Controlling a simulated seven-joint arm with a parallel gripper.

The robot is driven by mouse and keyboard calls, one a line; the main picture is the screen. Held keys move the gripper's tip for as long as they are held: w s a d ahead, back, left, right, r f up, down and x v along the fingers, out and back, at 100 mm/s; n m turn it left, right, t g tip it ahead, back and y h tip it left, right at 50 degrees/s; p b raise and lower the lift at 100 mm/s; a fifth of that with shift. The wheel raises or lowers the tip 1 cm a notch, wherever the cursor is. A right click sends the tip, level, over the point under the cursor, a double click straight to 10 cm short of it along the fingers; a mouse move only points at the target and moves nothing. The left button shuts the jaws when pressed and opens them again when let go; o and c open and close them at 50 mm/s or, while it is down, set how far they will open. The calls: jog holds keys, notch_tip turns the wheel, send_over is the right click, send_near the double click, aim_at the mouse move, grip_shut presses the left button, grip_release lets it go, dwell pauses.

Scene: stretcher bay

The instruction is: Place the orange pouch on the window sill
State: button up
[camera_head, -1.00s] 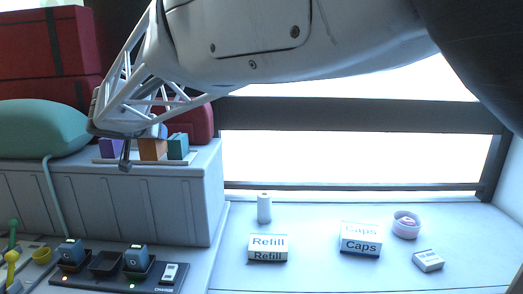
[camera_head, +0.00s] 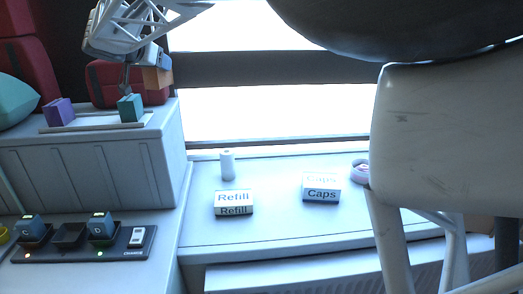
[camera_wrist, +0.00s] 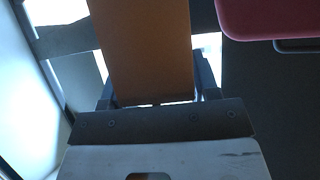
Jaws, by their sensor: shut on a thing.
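The orange pouch (camera_head: 158,78) is between the fingers of my gripper (camera_head: 148,64), raised above the tray (camera_head: 95,123) on the grey cabinet. In the wrist view the orange pouch (camera_wrist: 145,50) fills the upper middle, between the two dark fingers of my gripper (camera_wrist: 158,88). My gripper is shut on it. The pale window sill (camera_head: 272,222) lies to the right and lower, below the window. My own arm hides its right part.
A purple block (camera_head: 59,112) and a teal block (camera_head: 131,108) stand on the tray. The sill holds a white cylinder (camera_head: 227,165), a Refill box (camera_head: 233,203), a Caps box (camera_head: 321,187) and a partly hidden round roll (camera_head: 360,171). Bare sill lies between and in front of the boxes.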

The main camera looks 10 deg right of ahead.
jog(key=w+d+m+g+h, duration=0.25)
jog(key=w+d, duration=0.25)
jog(key=d, duration=0.6)
jog(key=w+d+m+g+h, duration=0.2)
jog(key=w+d+m, duration=0.2)
jog(key=d, duration=0.6)
jog(key=w+d+m+g+h, duration=0.25)
jog(key=w+d, duration=0.25)
jog(key=d, duration=0.6)
notch_tip(320, 180, down, 36)
jog(key=shift+a+r, duration=0.2)
jog(key=shift+a, duration=0.1)
notch_tip(320, 180, down, 6)
jog(key=shift+f, duration=0.15)
jog(key=shift+f, duration=1.85)
jog(key=shift+f, duration=0.15)
